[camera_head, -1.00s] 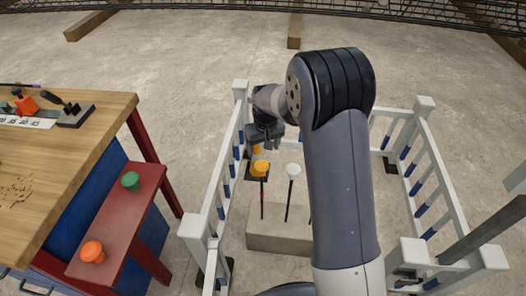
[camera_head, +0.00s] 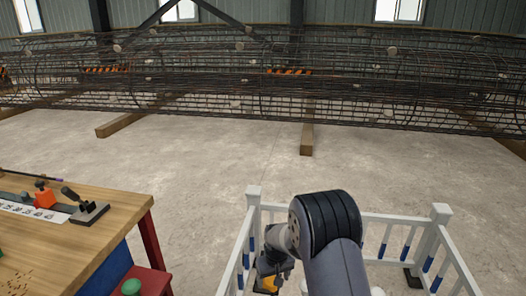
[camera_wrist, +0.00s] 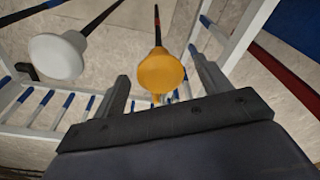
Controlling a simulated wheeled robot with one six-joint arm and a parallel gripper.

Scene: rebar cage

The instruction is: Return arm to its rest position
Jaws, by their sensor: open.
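My arm reaches down inside a white railing in the head view, with my gripper (camera_head: 272,268) partly visible low in the picture. In the wrist view my gripper (camera_wrist: 159,66) is open, its two fingers spread apart. A yellow-orange cap (camera_wrist: 163,72) on a dark rod shows in the gap between the fingers; I see no finger closed on it. A white cap (camera_wrist: 58,56) on another dark rod stands to the left of the fingers. The lower part of my arm is cut off in the head view.
White railing (camera_head: 441,218) with blue bands surrounds my arm. A wooden workbench (camera_head: 110,212) with a clamp tool (camera_head: 88,212) stands left. A green cap (camera_head: 131,287) is below it. The long rebar cage (camera_head: 340,75) lies at the back, with open concrete floor before it.

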